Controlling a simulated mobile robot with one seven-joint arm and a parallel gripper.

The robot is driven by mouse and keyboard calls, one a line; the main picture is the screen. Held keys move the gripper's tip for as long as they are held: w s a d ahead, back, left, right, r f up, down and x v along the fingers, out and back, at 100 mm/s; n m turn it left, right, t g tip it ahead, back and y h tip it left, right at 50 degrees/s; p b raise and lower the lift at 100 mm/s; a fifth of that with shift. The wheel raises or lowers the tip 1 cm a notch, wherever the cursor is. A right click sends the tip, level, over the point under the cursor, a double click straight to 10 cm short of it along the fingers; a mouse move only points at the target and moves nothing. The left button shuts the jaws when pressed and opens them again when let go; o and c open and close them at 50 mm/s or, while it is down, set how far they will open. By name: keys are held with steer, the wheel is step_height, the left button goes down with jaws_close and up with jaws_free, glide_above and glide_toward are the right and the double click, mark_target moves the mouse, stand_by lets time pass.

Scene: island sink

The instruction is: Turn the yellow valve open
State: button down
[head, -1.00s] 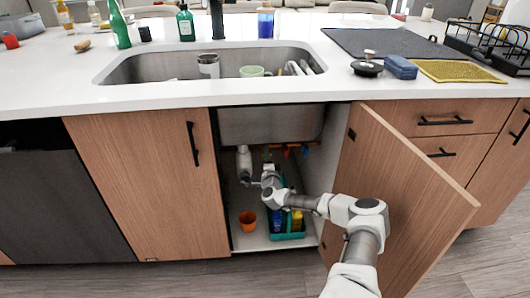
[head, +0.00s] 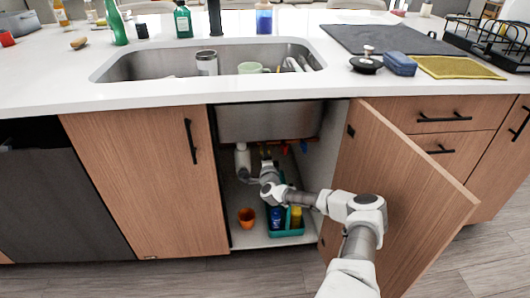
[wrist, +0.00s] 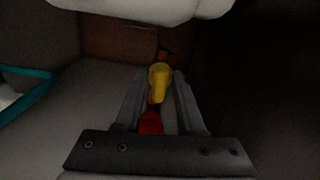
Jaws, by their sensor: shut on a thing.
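The yellow valve (wrist: 159,80) sits between the two fingers of my gripper (wrist: 160,85) in the wrist view, near their tips. The fingers are shut on it, and part of the valve's body shows above them. A red valve handle (wrist: 150,123) also shows between the fingers, closer to the gripper's base. In the head view my gripper (head: 266,164) is inside the open cabinet below the sink, up at the pipes. The yellow valve is too small there to make out surely.
The open cabinet door (head: 400,180) stands right of my arm. Red (head: 284,148) and blue (head: 303,146) valve handles hang right of my gripper. A white drain pipe (head: 243,160) is to its left. An orange cup (head: 247,217) and a teal caddy (head: 287,231) stand on the cabinet floor.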

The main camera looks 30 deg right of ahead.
steer(key=shift+r+n, duration=0.1)
steer(key=shift+n, duration=0.2)
steer(key=n+p, duration=0.1)
steer(key=n, duration=0.2)
steer(key=shift+w+n, duration=0.1)
steer(key=shift+n, duration=0.2)
steer(key=n, duration=0.4)
steer(key=shift+a, duration=0.1)
steer(key=n, duration=0.4)
steer(key=shift+n+b, duration=0.5)
steer(key=shift+n, duration=1.8)
steer(key=c, duration=0.8)
jaws_free()
